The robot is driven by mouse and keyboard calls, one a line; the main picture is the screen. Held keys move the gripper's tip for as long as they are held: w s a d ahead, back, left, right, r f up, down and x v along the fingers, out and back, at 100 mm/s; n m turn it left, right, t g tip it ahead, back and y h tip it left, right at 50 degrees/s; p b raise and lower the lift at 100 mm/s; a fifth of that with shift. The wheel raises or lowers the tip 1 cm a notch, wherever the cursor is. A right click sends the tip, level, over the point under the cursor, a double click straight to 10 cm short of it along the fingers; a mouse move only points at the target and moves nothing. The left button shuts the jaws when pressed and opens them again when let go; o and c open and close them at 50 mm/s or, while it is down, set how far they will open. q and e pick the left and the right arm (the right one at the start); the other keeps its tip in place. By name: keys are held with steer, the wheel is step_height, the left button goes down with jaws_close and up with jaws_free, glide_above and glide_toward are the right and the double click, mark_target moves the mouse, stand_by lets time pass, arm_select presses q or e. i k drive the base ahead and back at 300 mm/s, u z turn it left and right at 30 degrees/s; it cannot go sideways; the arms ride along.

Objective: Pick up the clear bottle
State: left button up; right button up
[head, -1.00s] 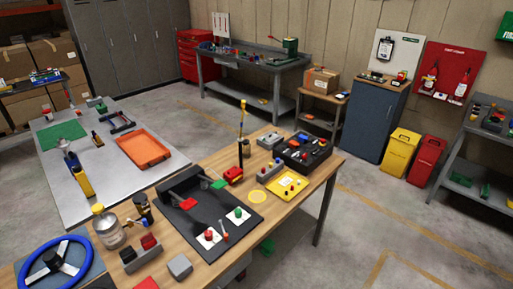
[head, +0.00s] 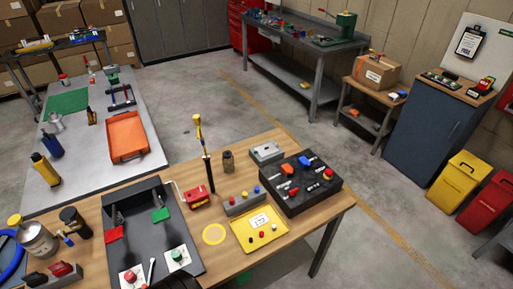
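No bottle is plainly clear at this size, and I cannot tell which one the task means. A pale bottle (head: 56,122) is on the grey table at the left, beside a dark blue bottle (head: 51,146). A small pale, red-topped bottle (head: 89,68) is at that table's far end. A greyish jar with a yellow lid (head: 38,241) is at the left of the wooden bench. Neither of my grippers is in view.
The grey table (head: 85,172) holds an orange tray (head: 128,137). Open floor (head: 190,104) lies behind the bench.

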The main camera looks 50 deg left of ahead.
mark_target(228, 159)
steer(key=u, duration=0.15)
steer(key=i, duration=0.95)
steer(key=u, duration=3.55)
